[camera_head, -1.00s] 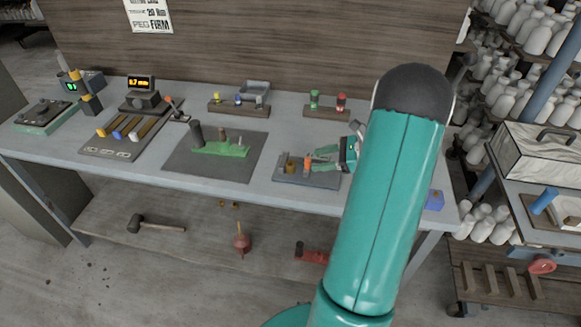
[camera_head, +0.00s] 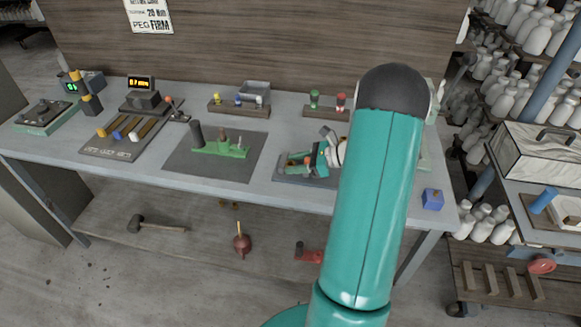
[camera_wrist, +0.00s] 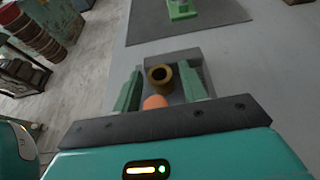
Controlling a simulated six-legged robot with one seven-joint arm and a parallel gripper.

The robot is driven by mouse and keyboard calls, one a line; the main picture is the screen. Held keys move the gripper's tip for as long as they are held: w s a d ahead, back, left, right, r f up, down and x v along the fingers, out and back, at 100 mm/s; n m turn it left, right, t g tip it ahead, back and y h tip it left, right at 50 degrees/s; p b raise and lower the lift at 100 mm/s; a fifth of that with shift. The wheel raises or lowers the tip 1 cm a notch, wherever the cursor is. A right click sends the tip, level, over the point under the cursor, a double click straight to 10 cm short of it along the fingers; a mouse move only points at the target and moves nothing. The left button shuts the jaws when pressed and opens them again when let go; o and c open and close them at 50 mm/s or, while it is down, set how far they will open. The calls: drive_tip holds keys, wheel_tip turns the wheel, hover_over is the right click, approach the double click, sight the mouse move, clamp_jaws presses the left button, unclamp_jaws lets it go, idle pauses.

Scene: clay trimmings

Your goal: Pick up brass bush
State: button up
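The brass bush (camera_wrist: 161,78) is a short brown-gold ring with a dark bore, standing on a grey tray (camera_wrist: 172,56). My gripper (camera_wrist: 160,68) is open, with one green finger on each side of the bush in the wrist view. A gap shows on the left of the bush; the right finger is close, and I cannot tell whether it touches. An orange rounded piece (camera_wrist: 155,102) lies between the fingers, nearer the palm. In the head view my gripper (camera_head: 298,160) is low over the tray (camera_head: 300,181) and mostly hides the bush.
A dark mat (camera_head: 180,165) with a green fixture (camera_head: 222,150) lies left of the tray. A wooden rack (camera_head: 325,112) with green and red pieces stands behind. A blue block (camera_head: 432,199) sits at the bench's right end. Bare bench shows between mat and tray.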

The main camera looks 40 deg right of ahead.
clamp_jaws()
drive_tip(key=shift+r, duration=0.1)
